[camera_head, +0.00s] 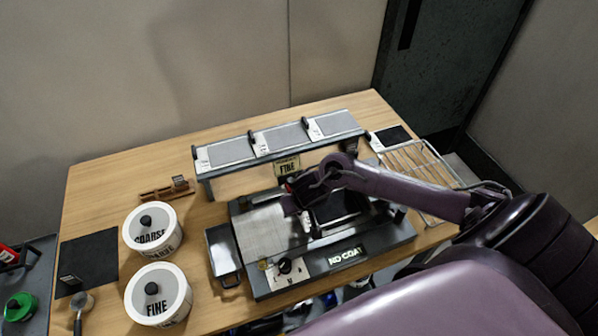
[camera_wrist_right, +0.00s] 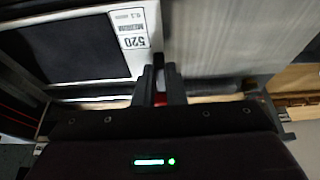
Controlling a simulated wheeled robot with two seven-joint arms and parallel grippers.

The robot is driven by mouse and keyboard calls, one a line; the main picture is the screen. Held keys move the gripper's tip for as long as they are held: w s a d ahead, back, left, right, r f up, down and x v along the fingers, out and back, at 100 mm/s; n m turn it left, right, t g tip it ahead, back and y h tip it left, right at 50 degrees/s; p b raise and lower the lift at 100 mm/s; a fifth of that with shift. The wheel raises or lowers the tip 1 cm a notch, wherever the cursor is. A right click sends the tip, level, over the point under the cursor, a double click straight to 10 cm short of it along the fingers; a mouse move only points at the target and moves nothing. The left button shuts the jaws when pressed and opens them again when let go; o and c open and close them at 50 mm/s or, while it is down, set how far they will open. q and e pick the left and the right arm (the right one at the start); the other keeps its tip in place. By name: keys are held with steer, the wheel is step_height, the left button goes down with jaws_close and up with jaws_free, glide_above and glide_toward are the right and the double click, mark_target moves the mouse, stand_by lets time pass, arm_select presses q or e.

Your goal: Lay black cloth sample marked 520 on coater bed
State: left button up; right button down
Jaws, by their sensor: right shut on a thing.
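The black cloth sample (camera_head: 336,206) with a white label end is over the right part of the coater (camera_head: 375,241). In the right wrist view, the sample (camera_wrist_right: 60,48) shows its label reading 520 and MEDIUM. My right gripper (camera_head: 292,200) is low over the middle of the coater, at the label end. In the wrist view its fingers (camera_wrist_right: 161,75) are close together at the label-side corner, shut on the sample; the grip is partly hidden. I cannot tell if the sample lies flat on the bed (camera_head: 262,236). My left gripper is out of view.
A rack (camera_head: 230,154) behind the coater holds grey samples. Another black sample (camera_head: 391,136) lies by a wire rack (camera_head: 420,165) at right. Tubs marked COARSE (camera_head: 151,242) and FINE (camera_head: 158,307), a black mat (camera_head: 90,258) and a metal tray (camera_head: 222,250) stand left.

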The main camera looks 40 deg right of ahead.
steer(key=shift+f, duration=0.35)
steer(key=c, duration=1.4)
jaws_free()
steer(key=p+v, duration=0.2)
steer(key=v, duration=0.5)
steer(key=shift+s+r, duration=0.2)
steer(key=shift+r, duration=0.15)
steer(key=shift+a, duration=0.1)
